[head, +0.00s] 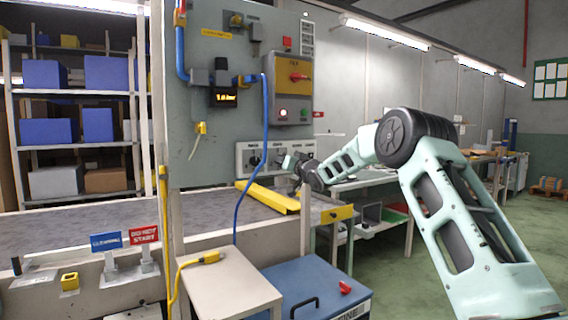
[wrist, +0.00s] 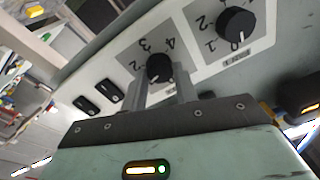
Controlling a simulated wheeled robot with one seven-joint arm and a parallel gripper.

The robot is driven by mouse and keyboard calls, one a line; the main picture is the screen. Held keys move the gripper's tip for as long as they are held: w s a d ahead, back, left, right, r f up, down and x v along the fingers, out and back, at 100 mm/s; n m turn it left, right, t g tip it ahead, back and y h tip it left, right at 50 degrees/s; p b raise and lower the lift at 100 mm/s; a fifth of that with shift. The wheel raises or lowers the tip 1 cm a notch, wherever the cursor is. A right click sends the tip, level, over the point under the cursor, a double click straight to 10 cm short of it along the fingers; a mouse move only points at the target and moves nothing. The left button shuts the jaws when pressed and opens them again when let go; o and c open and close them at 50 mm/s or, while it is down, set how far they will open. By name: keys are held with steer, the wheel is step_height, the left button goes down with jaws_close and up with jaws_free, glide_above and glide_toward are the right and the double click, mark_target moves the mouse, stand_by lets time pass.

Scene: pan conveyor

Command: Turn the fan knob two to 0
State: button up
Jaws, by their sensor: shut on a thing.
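The white control panel (head: 245,150) on the grey cabinet carries black rotary knobs. In the wrist view one black knob (wrist: 159,67) sits between the two fingers of my gripper (wrist: 162,88), which is shut on it. Numbers 2, 3 and 4 show around that knob; its pointer and the rest of its scale are partly hidden by the fingers. A second black knob (wrist: 237,21) is apart from the gripper, with its white mark towards 0. The labels are too small to read. My gripper (head: 287,161) also shows in the head view, at the panel's right part.
Two black rocker switches (wrist: 99,97) are beside the held knob. A blue cable (head: 264,130) hangs in front of the panel. A yellow bar (head: 268,197) lies below it on the conveyor (head: 205,213). A red-handled switch box (head: 289,88) is above.

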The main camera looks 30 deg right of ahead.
steer(key=shift+n+g+y+b, duration=0.3)
steer(key=shift+n+g+y, duration=0.1)
steer(key=shift+n, duration=3.6)
steer(key=shift+n+g+y+b, duration=0.3)
steer(key=shift+n+y, duration=0.1)
steer(key=shift+n, duration=3.6)
steer(key=o, duration=1)
steer(key=shift+s, duration=0.1)
steer(key=s, duration=0.5)
steer(key=s+d+b, duration=0.1)
steer(key=s, duration=0.5)
steer(key=s+d, duration=0.1)
steer(key=s, duration=0.5)
steer(key=shift+d+b, duration=0.15)
steer(key=shift+b, duration=0.2)
